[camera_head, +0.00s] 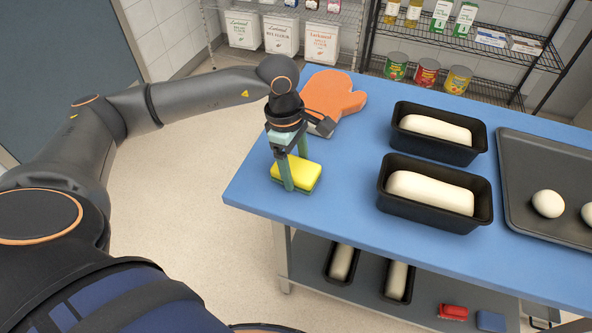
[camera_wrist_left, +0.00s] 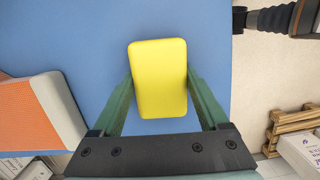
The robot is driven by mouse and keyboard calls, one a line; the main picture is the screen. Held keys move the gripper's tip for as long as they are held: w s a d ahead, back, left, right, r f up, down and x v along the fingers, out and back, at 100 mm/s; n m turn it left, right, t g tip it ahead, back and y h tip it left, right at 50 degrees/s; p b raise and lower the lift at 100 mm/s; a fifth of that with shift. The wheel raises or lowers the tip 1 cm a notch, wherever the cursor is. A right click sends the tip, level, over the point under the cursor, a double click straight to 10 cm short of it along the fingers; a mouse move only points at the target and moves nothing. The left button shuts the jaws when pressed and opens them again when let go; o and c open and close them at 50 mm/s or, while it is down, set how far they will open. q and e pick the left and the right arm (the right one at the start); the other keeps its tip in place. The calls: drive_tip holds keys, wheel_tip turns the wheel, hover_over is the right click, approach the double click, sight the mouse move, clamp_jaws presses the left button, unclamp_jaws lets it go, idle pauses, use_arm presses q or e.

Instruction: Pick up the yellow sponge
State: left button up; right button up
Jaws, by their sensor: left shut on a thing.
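The yellow sponge (camera_head: 310,174) with a green underside is at the left end of the blue table (camera_head: 340,220). My left gripper (camera_head: 297,172) points down from above, with one finger on each side of the sponge, shut on it. In the left wrist view the sponge (camera_wrist_left: 158,80) lies between the two green fingers (camera_wrist_left: 160,105). I cannot tell whether the sponge is touching the table or just above it. My right gripper does not show.
An orange oven mitt (camera_head: 333,95) lies behind the gripper. Two black loaf pans with dough, the nearer one (camera_head: 435,208) and the farther one (camera_head: 440,152), stand to the right. A dark tray (camera_head: 530,190) with dough balls is farther right. Bare table lies in front of the sponge.

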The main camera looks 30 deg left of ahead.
use_arm(q)
drive_tip(key=c, duration=0.5)
drive_tip(key=shift+r, duration=0.1)
drive_tip(key=shift+c, duration=0.2)
drive_tip(key=shift+r, duration=0.6)
drive_tip(key=w+d+r+b, duration=0.1)
drive_tip(key=d+r, duration=1)
drive_tip(key=d, duration=0.3)
drive_tip(key=shift+w+r, duration=0.15)
drive_tip(key=shift+r, duration=0.2)
